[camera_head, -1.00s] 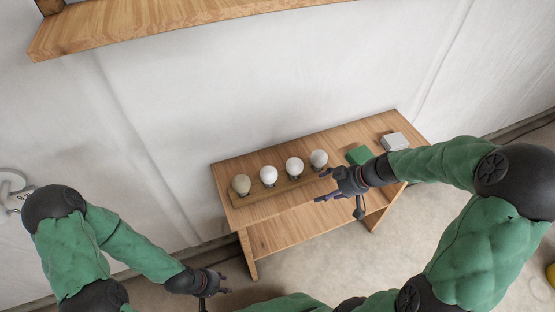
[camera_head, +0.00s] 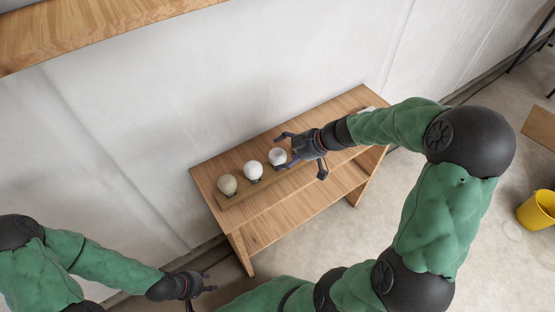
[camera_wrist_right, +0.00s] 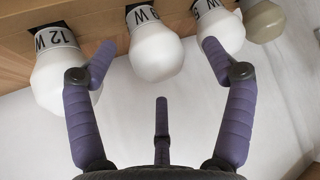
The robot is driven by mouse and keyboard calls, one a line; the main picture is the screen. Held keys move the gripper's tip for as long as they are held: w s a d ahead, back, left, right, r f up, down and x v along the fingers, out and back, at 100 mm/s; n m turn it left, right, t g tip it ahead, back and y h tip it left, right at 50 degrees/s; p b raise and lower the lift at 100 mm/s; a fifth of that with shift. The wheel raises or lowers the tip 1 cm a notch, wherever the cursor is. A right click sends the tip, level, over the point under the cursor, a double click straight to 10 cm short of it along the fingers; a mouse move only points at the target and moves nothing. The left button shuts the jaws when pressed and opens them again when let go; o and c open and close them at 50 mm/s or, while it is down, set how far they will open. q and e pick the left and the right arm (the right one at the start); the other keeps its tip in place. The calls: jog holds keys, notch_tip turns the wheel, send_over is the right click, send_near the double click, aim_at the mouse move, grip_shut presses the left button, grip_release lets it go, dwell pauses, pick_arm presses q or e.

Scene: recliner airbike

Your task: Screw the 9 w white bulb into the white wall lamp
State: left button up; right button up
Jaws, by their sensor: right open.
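Several bulbs stand in a row in a wooden holder (camera_head: 238,197). In the head view I see a cream bulb (camera_head: 227,185), a white bulb (camera_head: 253,170) and another white bulb (camera_head: 277,157). In the right wrist view the left white bulb (camera_wrist_right: 62,78) reads 12 W. My left gripper (camera_head: 206,282) is open and empty, low. The wall lamp is out of view.
The holder stands on a wooden table (camera_head: 265,208) with a lower shelf, against the white wall. A wooden shelf (camera_head: 80,35) juts out at upper left. A yellow bucket (camera_head: 537,211) stands on the floor at right.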

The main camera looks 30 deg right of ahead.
jog(key=b+x, duration=0.1)
jog(key=x, duration=0.3)
jog(key=shift+w+d+f, duration=0.1)
jog(key=shift+f, duration=0.05)
jog(key=shift+c, duration=0.3)
jog(key=c, duration=1)
